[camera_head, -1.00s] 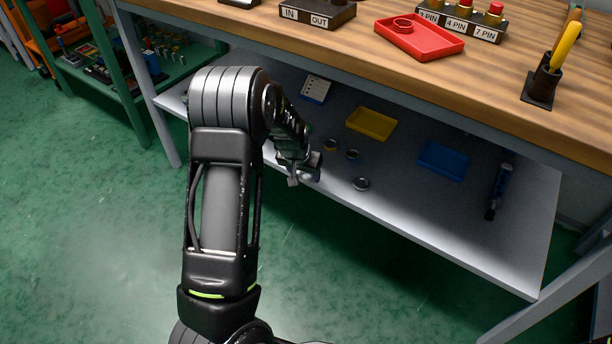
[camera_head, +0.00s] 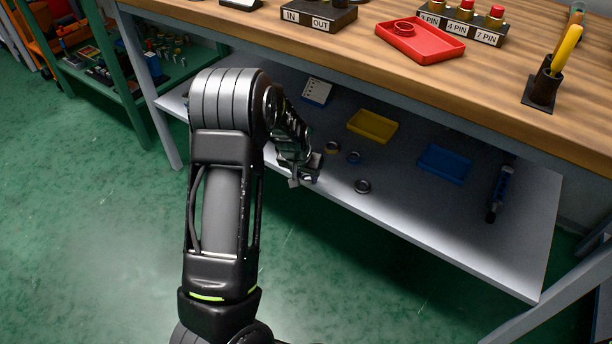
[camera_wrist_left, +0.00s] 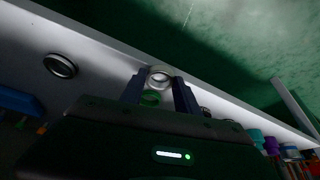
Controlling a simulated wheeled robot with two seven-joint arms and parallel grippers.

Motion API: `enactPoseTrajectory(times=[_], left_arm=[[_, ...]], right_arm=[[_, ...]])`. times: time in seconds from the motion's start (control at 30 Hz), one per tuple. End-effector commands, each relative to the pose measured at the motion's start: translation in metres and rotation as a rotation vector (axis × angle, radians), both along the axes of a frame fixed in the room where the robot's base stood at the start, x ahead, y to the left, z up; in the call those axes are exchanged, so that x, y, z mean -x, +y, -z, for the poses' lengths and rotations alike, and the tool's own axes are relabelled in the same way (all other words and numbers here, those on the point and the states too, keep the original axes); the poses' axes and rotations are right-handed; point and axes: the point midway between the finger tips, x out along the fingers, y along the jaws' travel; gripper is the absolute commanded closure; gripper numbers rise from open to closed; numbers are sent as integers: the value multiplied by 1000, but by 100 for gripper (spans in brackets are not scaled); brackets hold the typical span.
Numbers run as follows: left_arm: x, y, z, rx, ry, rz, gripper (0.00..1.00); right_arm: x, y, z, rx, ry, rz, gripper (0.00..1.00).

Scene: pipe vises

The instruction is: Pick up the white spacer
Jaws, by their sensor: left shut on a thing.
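The white spacer (camera_wrist_left: 160,75) is a pale ring between the two fingertips of my left gripper (camera_wrist_left: 160,92) in the left wrist view. The fingers are shut on it. In the head view my left gripper (camera_head: 305,172) is at the front edge of the lower shelf (camera_head: 430,220), and I cannot make out the spacer there. I cannot tell whether the spacer is clear of the shelf. My right gripper is not in view.
A grey ring (camera_head: 362,187), a blue ring (camera_head: 353,157) and a yellowish ring (camera_head: 332,147) lie nearby on the shelf. Behind them are a yellow tray (camera_head: 372,126) and a blue tray (camera_head: 444,163). The wooden tabletop (camera_head: 350,45) overhangs the shelf.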

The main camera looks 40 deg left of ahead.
Motion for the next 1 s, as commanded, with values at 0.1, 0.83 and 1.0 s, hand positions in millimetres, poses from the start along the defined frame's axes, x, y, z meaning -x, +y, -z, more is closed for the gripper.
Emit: enactPoseTrajectory(times=[0.1,0.83,1.0], left_arm=[[-1,0,-17,-1,-4,0,100],[0,0,-97,0,0,0,100],[0,0,-97,0,-1,0,100]], right_arm=[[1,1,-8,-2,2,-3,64],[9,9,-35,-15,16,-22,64],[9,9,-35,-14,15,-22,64]])
